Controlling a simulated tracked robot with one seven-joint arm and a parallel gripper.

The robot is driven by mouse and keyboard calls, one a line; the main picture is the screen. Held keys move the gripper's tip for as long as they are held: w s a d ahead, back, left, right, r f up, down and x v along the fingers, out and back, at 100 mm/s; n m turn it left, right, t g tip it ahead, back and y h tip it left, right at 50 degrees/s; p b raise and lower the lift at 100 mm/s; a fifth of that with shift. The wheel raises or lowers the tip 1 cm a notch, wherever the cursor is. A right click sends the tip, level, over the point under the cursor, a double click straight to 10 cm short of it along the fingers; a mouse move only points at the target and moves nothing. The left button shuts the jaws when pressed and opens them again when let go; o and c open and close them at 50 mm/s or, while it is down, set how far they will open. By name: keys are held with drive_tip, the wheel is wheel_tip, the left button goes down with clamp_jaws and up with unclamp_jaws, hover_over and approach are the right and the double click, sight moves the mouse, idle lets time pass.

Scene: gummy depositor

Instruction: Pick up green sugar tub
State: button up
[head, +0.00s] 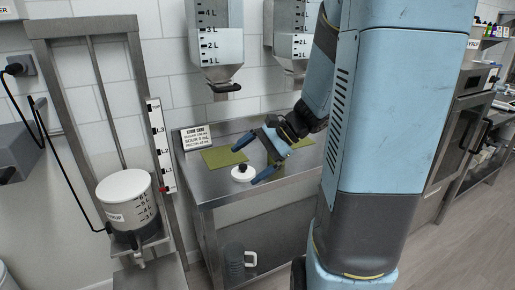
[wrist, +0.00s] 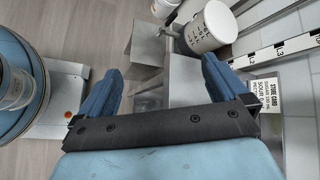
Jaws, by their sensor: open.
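No green tub is clearly visible in either view. My gripper (head: 244,166) is open and empty above the steel table, its blue fingers spread. Its fingers also frame the wrist view (wrist: 160,63), with nothing held between them. A small white lid-like disc with a black knob (head: 241,173) sits on the table close to the fingers; the gripper appears above it. A green mat (head: 222,157) lies flat at the back left of the table. A second green patch shows behind the gripper, partly hidden.
A white graduated tub (head: 127,203) labelled like syrup stands on a left stand, also in the wrist view (wrist: 211,27). A printed card (head: 196,138) stands at the table's back. Hoppers (head: 215,62) hang above. A jug (head: 236,262) is on the lower shelf.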

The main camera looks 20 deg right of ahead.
drive_tip(key=w+d+f+m+t+h, duration=0.1)
drive_tip(key=w+d+f+m+t, duration=0.35)
drive_tip(key=d, duration=0.45)
drive_tip(key=w+d+f+m+t+h, duration=0.25)
drive_tip(key=d+m+t, duration=0.25)
drive_tip(key=d+m, duration=0.3)
drive_tip(key=w+d+f+m+t+h, duration=0.1)
drive_tip(key=w+d+f+m+t, duration=0.2)
drive_tip(key=d+f+m+t, duration=0.35)
drive_tip(key=shift+g, duration=0.9)
drive_tip(key=w, duration=0.2)
drive_tip(key=w+r, duration=0.1)
drive_tip(key=w, duration=0.2)
drive_tip(key=w+r, duration=0.1)
drive_tip(key=w, duration=0.1)
drive_tip(key=shift+w+a, duration=0.2)
drive_tip(key=shift+a, duration=0.1)
drive_tip(key=shift+f+x, duration=0.15)
drive_tip(key=shift+x, duration=1.15)
drive_tip(key=shift+f+x, duration=0.1)
drive_tip(key=shift+x, duration=1.25)
drive_tip(key=shift+a, duration=0.2)
drive_tip(key=c, duration=1.3)
